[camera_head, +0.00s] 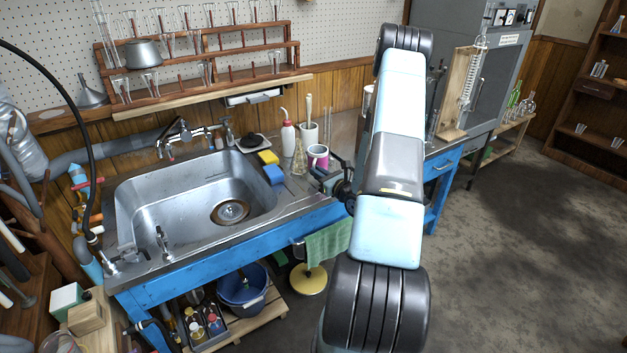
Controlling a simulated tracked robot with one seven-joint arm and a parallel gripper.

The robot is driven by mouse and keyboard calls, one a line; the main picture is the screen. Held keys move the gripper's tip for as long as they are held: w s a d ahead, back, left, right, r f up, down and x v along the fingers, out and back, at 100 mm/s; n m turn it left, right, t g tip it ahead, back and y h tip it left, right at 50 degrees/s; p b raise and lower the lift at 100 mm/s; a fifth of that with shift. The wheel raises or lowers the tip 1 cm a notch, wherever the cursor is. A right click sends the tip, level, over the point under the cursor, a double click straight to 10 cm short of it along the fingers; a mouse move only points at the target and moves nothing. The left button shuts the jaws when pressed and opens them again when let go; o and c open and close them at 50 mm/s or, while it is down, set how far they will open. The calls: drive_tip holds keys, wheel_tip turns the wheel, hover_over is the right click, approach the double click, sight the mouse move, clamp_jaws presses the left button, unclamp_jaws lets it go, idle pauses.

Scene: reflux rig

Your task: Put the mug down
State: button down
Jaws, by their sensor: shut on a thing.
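A mug (318,159), pink and white with a dark inside, is upright over the counter (293,196) to the right of the sink. My gripper (326,173) is just below and right of it in the picture, partly hidden behind my arm. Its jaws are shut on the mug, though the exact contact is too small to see. I cannot tell whether the mug's base touches the counter.
The steel sink (185,190) lies to the left. Yellow (268,157) and blue (274,175) sponges, a flask (299,160), a white squeeze bottle (288,138) and a white jar (309,133) stand close to the mug. A green towel (328,243) hangs at the front.

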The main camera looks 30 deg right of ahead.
drive_tip(key=shift+w+a+f, duration=0.2)
drive_tip(key=shift+w, duration=0.05)
drive_tip(key=shift+w+d+f, duration=0.1)
drive_tip(key=shift+w+f, duration=0.05)
drive_tip(key=shift+f, duration=0.4)
drive_tip(key=shift+w+d+f, duration=0.1)
drive_tip(key=shift+f, duration=0.4)
drive_tip(key=shift+a+f, duration=0.25)
drive_tip(key=shift+f, duration=0.45)
drive_tip(key=c, duration=1.2)
unclamp_jaws()
drive_tip(key=shift+f, duration=0.1)
